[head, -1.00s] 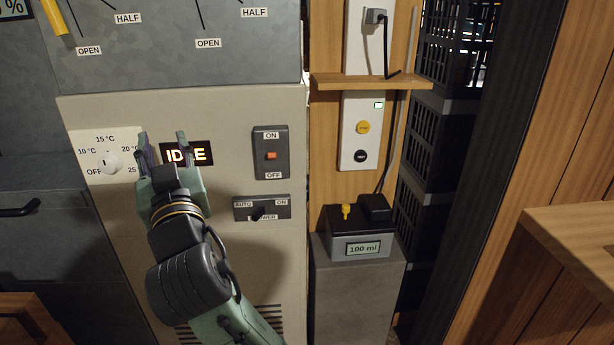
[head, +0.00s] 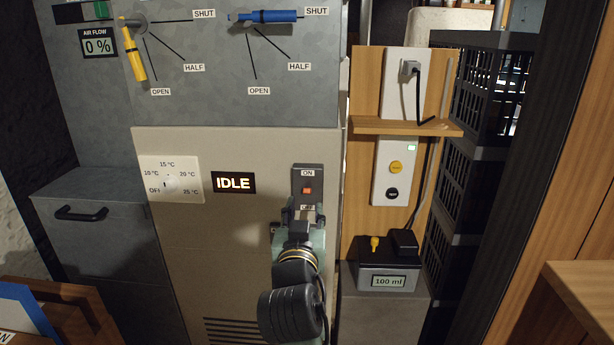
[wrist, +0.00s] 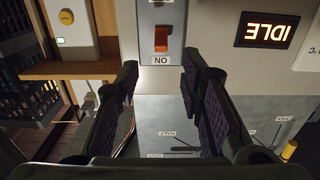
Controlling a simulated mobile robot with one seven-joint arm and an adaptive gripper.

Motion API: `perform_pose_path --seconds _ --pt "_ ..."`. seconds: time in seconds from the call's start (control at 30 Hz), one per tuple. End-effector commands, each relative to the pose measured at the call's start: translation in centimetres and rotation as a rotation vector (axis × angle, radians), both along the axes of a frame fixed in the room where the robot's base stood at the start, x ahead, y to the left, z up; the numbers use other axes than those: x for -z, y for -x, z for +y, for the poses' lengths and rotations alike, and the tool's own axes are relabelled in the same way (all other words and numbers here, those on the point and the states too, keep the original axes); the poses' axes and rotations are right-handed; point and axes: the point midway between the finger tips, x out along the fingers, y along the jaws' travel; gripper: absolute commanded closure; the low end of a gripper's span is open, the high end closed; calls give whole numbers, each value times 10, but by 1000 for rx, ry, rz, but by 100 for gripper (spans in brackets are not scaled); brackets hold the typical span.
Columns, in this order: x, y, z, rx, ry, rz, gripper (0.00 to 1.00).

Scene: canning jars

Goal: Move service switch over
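The ON/OFF switch (head: 307,186) is a dark upright plate with a red-orange rocker on the beige panel. It also shows upside down in the wrist view (wrist: 161,38). No label reading "service" is legible. My gripper (head: 302,208) is in front of the lower end of this plate and partly covers its OFF label. Its fingers (wrist: 160,75) are open, spread apart with nothing between them. I cannot tell whether they touch the panel. The lower AUTO/ON selector, seen earlier, is now almost wholly hidden behind my gripper.
The IDLE display (head: 233,183) and temperature dial (head: 169,181) are left of the switch. A yellow handle (head: 133,52) and blue handle (head: 265,16) are above. A wooden shelf (head: 400,126) juts out at right, above a box reading 100 ml (head: 388,282).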

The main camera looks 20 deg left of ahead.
Motion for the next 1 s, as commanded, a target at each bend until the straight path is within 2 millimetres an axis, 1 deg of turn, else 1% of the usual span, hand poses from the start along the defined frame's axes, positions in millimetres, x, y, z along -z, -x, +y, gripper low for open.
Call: perform_pose_path --seconds 0.03,0.1,0.13,0.3,0.4,0.5,0.63,0.9,0.93,1.0 --pt "-6 -2 1 -1 -1 8 65" --pt "-6 -4 2 0 -3 5 65" --pt "-2 -13 4 2 1 1 65" --pt "-1 -47 15 -1 2 -1 65" --pt "-1 -61 19 -1 1 0 65" --pt "-1 -72 22 -1 0 -2 65" --pt "0 -79 24 -2 -2 -2 65" --pt "0 -80 25 -2 -2 -2 65" --pt "0 -80 25 -2 -2 -2 66" --pt "0 -80 25 -2 -2 -2 70"
